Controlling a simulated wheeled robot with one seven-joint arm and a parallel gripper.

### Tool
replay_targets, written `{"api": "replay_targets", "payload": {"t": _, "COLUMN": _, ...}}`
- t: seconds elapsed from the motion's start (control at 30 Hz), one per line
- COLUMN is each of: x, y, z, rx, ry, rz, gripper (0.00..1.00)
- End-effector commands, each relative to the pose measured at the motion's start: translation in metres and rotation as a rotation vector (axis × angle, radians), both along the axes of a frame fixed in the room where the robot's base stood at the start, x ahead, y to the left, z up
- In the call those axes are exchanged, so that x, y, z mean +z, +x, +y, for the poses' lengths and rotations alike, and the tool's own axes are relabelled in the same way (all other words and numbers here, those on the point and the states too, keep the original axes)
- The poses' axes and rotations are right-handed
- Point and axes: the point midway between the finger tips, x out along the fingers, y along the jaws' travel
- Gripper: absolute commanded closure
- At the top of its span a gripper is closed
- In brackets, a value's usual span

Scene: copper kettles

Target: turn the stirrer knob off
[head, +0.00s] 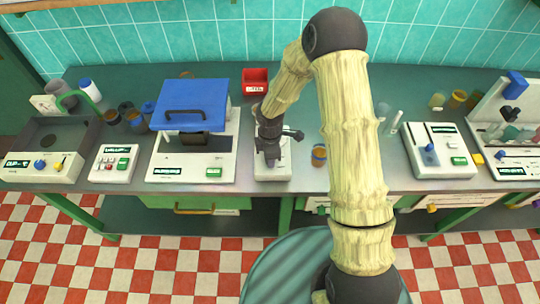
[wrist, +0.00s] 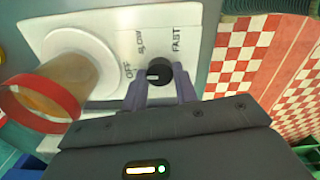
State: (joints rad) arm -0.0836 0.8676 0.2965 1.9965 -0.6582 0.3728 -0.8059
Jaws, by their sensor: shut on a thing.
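The stirrer (head: 273,174) is a small white unit on the bench under my gripper (head: 270,155) in the head view. In the wrist view its white panel (wrist: 110,22) carries the labels OFF, SLOW and FAST. The black stirrer knob (wrist: 157,68) sits between the purple fingers of my gripper (wrist: 161,86), which is shut on it. A pale mark on the knob lies on its left side, facing roughly the OFF label. In the head view my gripper hides the knob.

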Motion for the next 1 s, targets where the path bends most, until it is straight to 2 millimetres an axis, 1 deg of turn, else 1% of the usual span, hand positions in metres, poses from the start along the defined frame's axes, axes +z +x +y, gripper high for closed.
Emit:
{"api": "replay_targets", "payload": {"t": 0.23, "x": 0.001, "y": 0.001, "z": 0.0, "rx": 0.001, "ry": 0.001, "rz": -0.004, "gripper": 0.94}}
{"api": "replay_targets", "payload": {"t": 0.27, "x": 0.001, "y": 0.001, "z": 0.0, "rx": 0.001, "ry": 0.001, "rz": -0.004, "gripper": 0.67}}
{"api": "replay_targets", "payload": {"t": 0.3, "x": 0.001, "y": 0.001, "z": 0.0, "rx": 0.001, "ry": 0.001, "rz": -0.004, "gripper": 0.6}}
{"api": "replay_targets", "payload": {"t": 0.37, "x": 0.001, "y": 0.001, "z": 0.0, "rx": 0.001, "ry": 0.0, "rz": -0.003, "gripper": 0.49}}
{"api": "replay_targets", "payload": {"t": 0.63, "x": 0.001, "y": 0.001, "z": 0.0, "rx": 0.0, "ry": 0.0, "rz": -0.001, "gripper": 0.49}}
{"api": "replay_targets", "payload": {"t": 0.77, "x": 0.006, "y": 0.001, "z": 0.0, "rx": -0.001, "ry": 0.0, "rz": -0.002, "gripper": 0.49}}
{"api": "replay_targets", "payload": {"t": 0.87, "x": 0.016, "y": 0.001, "z": 0.0, "rx": -0.002, "ry": 0.002, "rz": -0.004, "gripper": 0.49}}
{"api": "replay_targets", "payload": {"t": 1.0, "x": 0.04, "y": 0.002, "z": 0.0, "rx": -0.003, "ry": 0.002, "rz": -0.005, "gripper": 0.49}}
